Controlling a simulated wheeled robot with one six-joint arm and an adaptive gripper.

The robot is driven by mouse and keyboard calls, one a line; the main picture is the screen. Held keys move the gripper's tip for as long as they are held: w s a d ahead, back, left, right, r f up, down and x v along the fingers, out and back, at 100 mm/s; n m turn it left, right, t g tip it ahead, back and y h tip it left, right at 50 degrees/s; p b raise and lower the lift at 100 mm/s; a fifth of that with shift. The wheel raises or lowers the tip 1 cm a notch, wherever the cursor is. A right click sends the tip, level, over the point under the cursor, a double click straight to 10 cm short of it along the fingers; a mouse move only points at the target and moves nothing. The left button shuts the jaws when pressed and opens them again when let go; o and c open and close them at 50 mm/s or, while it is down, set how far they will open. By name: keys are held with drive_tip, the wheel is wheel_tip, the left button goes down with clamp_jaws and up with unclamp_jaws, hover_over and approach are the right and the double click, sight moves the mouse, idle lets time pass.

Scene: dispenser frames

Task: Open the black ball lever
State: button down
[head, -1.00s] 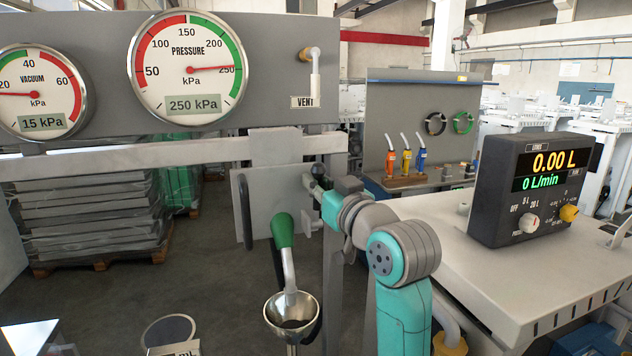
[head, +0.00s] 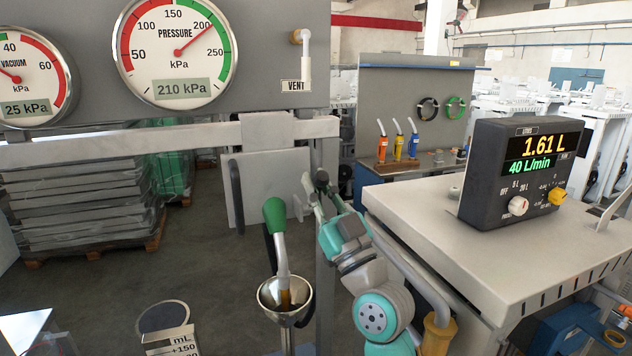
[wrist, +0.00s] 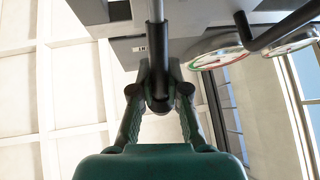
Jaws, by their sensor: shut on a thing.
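The black ball lever shows in the wrist view as a grey rod with a dark ball (wrist: 158,103) at its end. My gripper (wrist: 158,88) has its two dark fingers closed around the ball, one on each side. In the head view the black ball (head: 322,177) is small, beside the frame post, with my gripper at it. My own arm and wrist partly hide the lever there, so its full angle is hard to tell.
A green-handled spout (head: 275,216) stands over a metal funnel (head: 284,313), with amber liquid between them. The meter (head: 513,175) reads 1.61 L and 40 L/min. The pressure gauge (head: 180,55) reads 210 kPa; the vacuum gauge (head: 28,75) reads 25 kPa. A bench is right.

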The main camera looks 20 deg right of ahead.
drive_tip(key=shift+s+f+n+t+y, duration=0.4)
drive_tip(key=shift+f+t+y, duration=0.05)
drive_tip(key=shift+t+y, duration=0.15)
idle(0.7)
drive_tip(key=c, duration=1.1)
unclamp_jaws()
drive_tip(key=shift+c, duration=0.2)
drive_tip(key=v, duration=1.2)
drive_tip(key=shift+s, duration=0.1)
